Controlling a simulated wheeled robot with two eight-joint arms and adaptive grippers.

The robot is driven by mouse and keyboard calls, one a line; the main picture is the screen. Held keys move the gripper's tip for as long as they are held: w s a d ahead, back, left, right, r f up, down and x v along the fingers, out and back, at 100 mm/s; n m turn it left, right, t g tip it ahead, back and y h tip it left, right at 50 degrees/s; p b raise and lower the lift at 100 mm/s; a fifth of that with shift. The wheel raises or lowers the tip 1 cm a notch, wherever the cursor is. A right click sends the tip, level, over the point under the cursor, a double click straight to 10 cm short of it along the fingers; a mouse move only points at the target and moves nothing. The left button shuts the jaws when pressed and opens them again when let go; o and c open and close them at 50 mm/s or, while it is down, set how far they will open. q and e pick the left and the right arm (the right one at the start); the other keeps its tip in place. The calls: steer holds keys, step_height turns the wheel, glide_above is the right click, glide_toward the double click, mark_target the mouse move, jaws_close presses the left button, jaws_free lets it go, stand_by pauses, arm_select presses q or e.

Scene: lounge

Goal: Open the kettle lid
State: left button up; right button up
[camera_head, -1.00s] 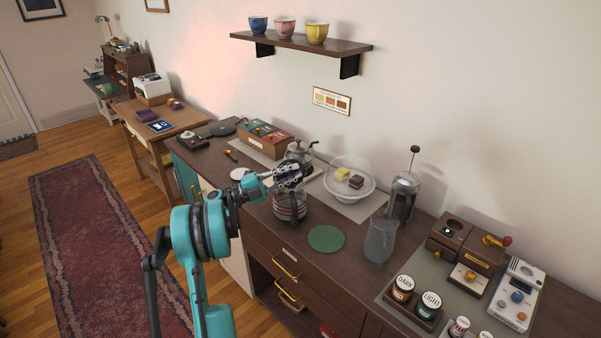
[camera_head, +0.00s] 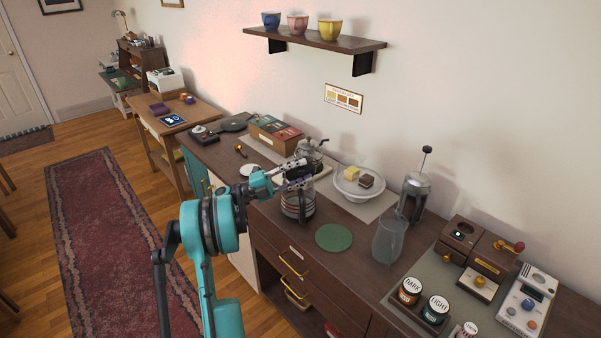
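The silver kettle (camera_head: 313,150) stands on the dark counter behind my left gripper, its thin spout pointing right. Its lower front is partly covered by the gripper, and its lid is too small to tell whether it is open or shut. My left gripper (camera_head: 308,171) is at the end of the teal arm, with its two fingers spread apart and nothing visible between them. It lies in front of the kettle in the picture; I cannot tell whether it touches it. My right gripper is not in view.
A striped glass vessel (camera_head: 297,207) stands just below my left gripper. A box of packets (camera_head: 270,138) is behind left.

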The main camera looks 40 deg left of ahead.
arm_select(q)
steer(key=v, duration=1.2)
stand_by(0.5)
